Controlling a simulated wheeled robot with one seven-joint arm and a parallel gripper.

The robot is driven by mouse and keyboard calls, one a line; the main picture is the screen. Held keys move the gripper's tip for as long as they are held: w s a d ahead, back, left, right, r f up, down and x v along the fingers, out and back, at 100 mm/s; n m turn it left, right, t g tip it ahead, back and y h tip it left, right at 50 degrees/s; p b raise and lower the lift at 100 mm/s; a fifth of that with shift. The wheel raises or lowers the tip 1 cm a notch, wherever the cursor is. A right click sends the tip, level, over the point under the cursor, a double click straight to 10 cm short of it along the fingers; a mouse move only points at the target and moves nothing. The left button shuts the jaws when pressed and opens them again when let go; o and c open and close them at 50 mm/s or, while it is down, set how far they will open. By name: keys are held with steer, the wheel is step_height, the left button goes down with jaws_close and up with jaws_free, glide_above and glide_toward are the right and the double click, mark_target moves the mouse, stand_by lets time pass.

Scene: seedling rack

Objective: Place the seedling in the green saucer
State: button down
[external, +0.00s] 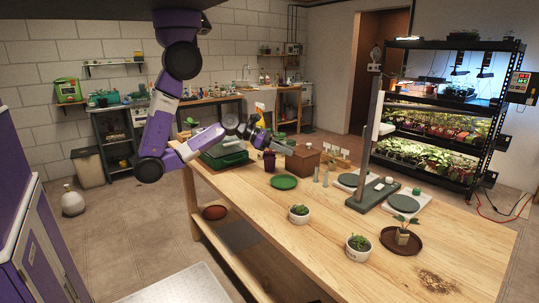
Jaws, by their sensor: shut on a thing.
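My gripper (262,141) is at the far end of the table, at the end of my purple arm. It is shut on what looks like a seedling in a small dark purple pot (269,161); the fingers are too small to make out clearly. Green leaves show just above the pot. I cannot tell whether the pot touches the table. The green saucer (284,182) lies flat and empty on the table, just below and right of the pot in the picture.
A post with grey-green plates (376,195) is at right. The table's middle is clear.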

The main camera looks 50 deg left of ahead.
step_height(320, 180, down, 12)
steer(key=shift+f+b, duration=0.2)
steer(key=shift+b, duration=0.95)
steer(key=shift+f, duration=0.4)
steer(key=shift+f, duration=0.1)
steer(key=c, duration=1.2)
jaws_free()
